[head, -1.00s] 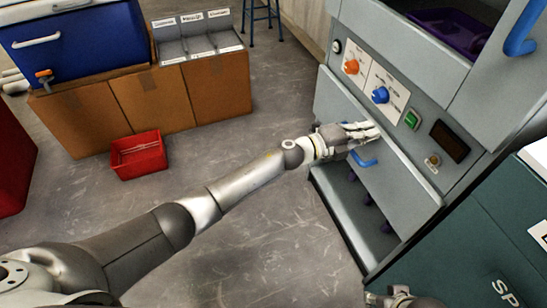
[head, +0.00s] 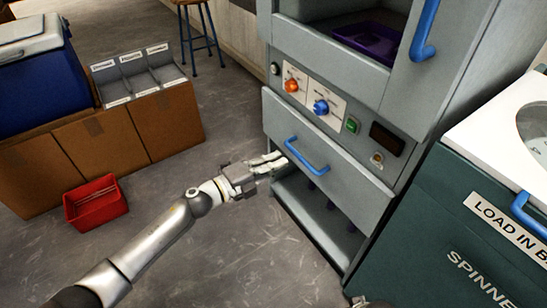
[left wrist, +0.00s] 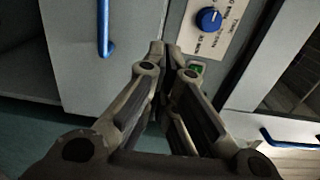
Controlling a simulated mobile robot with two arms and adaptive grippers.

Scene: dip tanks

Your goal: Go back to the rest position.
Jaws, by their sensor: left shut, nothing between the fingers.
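My left gripper (head: 278,162) is at the front of the grey machine (head: 330,75), by the left end of the lower panel's blue handle (head: 306,155). It is shut and empty. Whether it touches the panel I cannot tell. In the left wrist view its fingertips (left wrist: 170,48) are together, with nothing between them, and the machine's front lies beyond. A small grey part at the bottom edge of the head view may be my right arm or gripper; its fingers cannot be made out.
A green cabinet (head: 425,215) with a white top stands close on the right. A red bin (head: 95,203) lies on the floor at left, before cardboard boxes (head: 100,150) and a blue cooler (head: 35,70). The floor between the bin and the machine is clear.

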